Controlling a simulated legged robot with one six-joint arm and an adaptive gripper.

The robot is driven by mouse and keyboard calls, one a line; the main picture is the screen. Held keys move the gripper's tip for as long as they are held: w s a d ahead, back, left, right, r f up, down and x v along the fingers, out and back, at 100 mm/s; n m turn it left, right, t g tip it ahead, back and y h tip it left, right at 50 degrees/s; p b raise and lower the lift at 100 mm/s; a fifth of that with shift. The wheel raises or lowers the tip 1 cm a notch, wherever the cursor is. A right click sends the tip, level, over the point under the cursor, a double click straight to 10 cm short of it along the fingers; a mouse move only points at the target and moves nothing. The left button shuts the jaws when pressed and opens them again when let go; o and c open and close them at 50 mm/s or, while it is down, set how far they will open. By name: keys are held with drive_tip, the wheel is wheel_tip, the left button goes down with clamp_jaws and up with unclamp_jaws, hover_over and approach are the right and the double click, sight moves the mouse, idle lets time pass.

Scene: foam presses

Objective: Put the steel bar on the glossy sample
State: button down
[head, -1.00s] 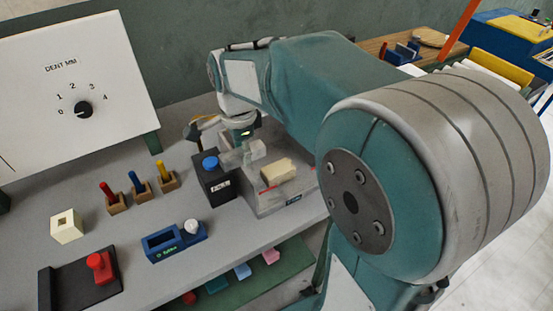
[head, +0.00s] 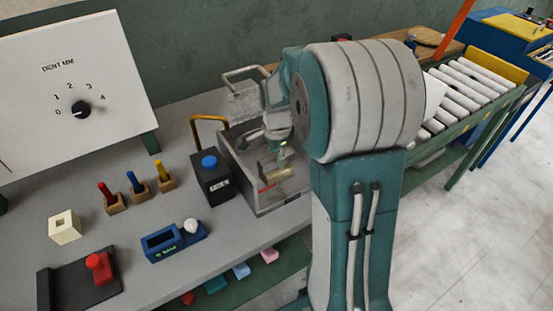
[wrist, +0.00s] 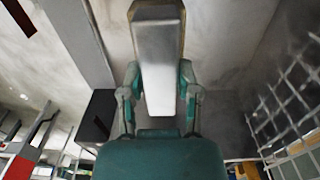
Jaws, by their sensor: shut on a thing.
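My gripper (wrist: 160,98) is shut on the steel bar (wrist: 158,75), a smooth grey block reaching up the wrist view from between the fingers. A tan block (wrist: 180,8), probably the sample, shows just behind the bar's far end. In the head view my gripper (head: 280,152) is low over the grey press bed (head: 262,205). The tan sample (head: 287,173) lies on that bed below the gripper and is partly hidden. I cannot tell whether the bar touches the sample, or whether the sample is glossy.
A wire guard (head: 245,102) stands raised behind the bed. A black box with a blue button (head: 210,170) is left of it. Coloured pegs (head: 138,188), a blue holder (head: 165,243) and a dial panel (head: 75,85) are further left. A roller conveyor (head: 465,85) is at right.

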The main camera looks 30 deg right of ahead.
sight(277, 156)
drive_tip(key=shift+f, duration=0.45)
drive_tip(key=shift+c, duration=1.6)
unclamp_jaws()
drive_tip(key=shift+f, duration=0.1)
wheel_tip(277, 156, up, 12)
drive_tip(key=s+a+r+n+t, duration=0.1)
drive_tip(key=s+a+n+t, duration=0.1)
drive_tip(key=s+a+n, duration=0.4)
drive_tip(key=s+a+r+n+t, duration=0.2)
drive_tip(key=s+a+n, duration=0.4)
drive_tip(key=s+n, duration=0.5)
drive_tip(key=shift+s+a+r+n+t, duration=0.2)
drive_tip(key=shift+s+a+n+t, duration=0.1)
drive_tip(key=shift+s+t, duration=0.65)
drive_tip(key=shift+s, duration=0.1)
